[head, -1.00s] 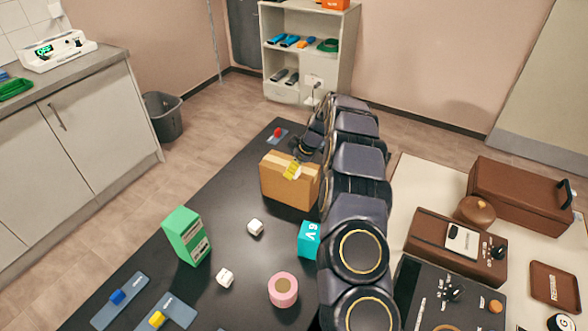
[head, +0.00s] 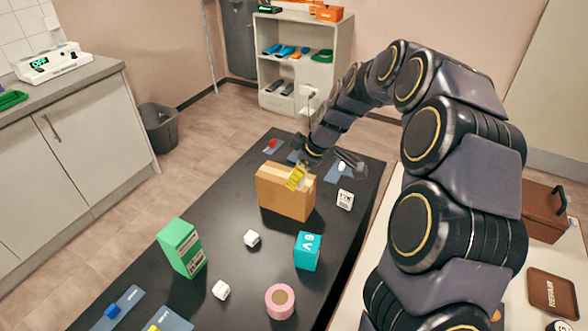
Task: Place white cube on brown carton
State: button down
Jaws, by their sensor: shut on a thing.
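The brown carton (head: 281,196) stands upright on the black table. My gripper (head: 304,168) points down at the carton's upper right part. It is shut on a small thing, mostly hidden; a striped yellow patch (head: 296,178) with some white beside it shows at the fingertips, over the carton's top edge. I cannot tell whether it touches the carton. One white cube (head: 252,238) lies in front of the carton, and another white cube (head: 221,290) lies nearer the front. A white block with black print (head: 345,200) stands right of the carton.
A green box (head: 181,248), a teal block (head: 307,251) and a pink roll (head: 280,301) stand on the table (head: 225,213). Blue pads lie at the front left and at the back, one with a red piece (head: 273,144). My arm covers much of the right side.

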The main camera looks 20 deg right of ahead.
jog(key=shift+s+r, duration=0.5)
jog(key=shift+s, duration=0.3)
jog(key=w, duration=0.5)
send_over(283, 174)
jog(key=s, duration=0.1)
jog(key=f, duration=0.8)
jog(key=shift+s+d+f, duration=0.1)
jog(key=shift+d+f, duration=0.2)
jog(key=shift+f, duration=0.1)
jog(key=shift+w+f, duration=0.2)
jog(key=shift+f, duration=1.7)
jog(key=shift+f, duration=0.15)
jog(key=c, duration=0.9)
grip_release()
jog(key=shift+o, duration=0.2)
